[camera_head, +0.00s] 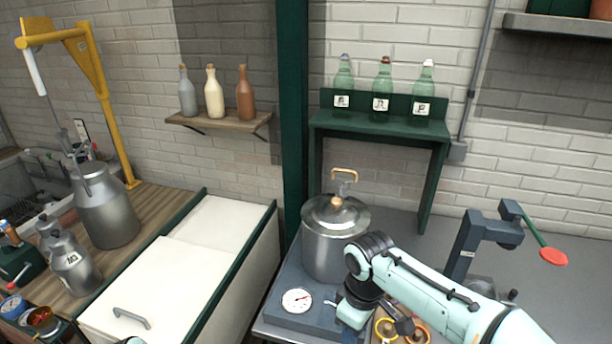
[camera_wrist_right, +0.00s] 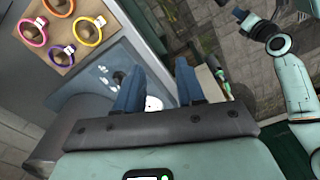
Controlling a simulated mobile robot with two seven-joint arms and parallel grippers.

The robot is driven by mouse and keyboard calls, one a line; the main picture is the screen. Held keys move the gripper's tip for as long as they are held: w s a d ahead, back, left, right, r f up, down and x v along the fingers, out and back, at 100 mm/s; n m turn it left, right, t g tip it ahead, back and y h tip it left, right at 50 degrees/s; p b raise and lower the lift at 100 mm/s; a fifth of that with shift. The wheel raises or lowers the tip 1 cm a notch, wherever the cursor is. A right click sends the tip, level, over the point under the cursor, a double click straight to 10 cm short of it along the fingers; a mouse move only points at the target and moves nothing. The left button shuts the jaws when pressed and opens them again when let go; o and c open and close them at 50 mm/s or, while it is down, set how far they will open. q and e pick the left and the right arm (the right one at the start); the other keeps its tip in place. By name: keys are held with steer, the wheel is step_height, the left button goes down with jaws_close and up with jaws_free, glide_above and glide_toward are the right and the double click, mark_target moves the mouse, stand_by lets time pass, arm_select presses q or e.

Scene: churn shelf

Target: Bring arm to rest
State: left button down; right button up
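My right arm (camera_head: 430,284) reaches in from the right in the head view. It bends down at a dark joint in front of a steel lidded pot (camera_head: 328,250). In the right wrist view, my right gripper (camera_wrist_right: 158,76) has its two blue fingers well apart. Nothing is clasped between them. A small white rounded thing (camera_wrist_right: 153,103) shows between the finger bases; I cannot tell what it is. A mint arm, my left one, shows at the right of the wrist view (camera_wrist_right: 300,95). I cannot make out its gripper.
Coloured rings on a wooden board (camera_wrist_right: 65,35) lie beside my right gripper; some show below my arm. A dial scale (camera_head: 297,300) is by the pot. A green rack (camera_head: 375,121) holds bottles. A lever press (camera_head: 475,240) stands right. A white chest (camera_head: 150,290) and milk can (camera_head: 105,210) are left.

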step_height(320, 180, down, 18)
steer(key=m+g+y, duration=0.1)
steer(key=m+y, duration=0.1)
steer(key=m, duration=0.1)
steer(key=s+f+m+y, duration=0.1)
steer(key=s+f+m, duration=0.25)
steer(key=f, duration=0.45)
steer(key=s+f+m+y, duration=0.15)
steer(key=s+f, duration=0.25)
steer(key=f, duration=0.4)
steer(key=s+d+f+m, duration=0.2)
steer(key=s+f+m, duration=0.4)
steer(key=s, duration=0.5)
step_height(320, 180, down, 2)
steer(key=shift+s+d+f+t+h, duration=0.1)
steer(key=shift+s+d+t+h, duration=0.2)
steer(key=shift+h, duration=0.15)
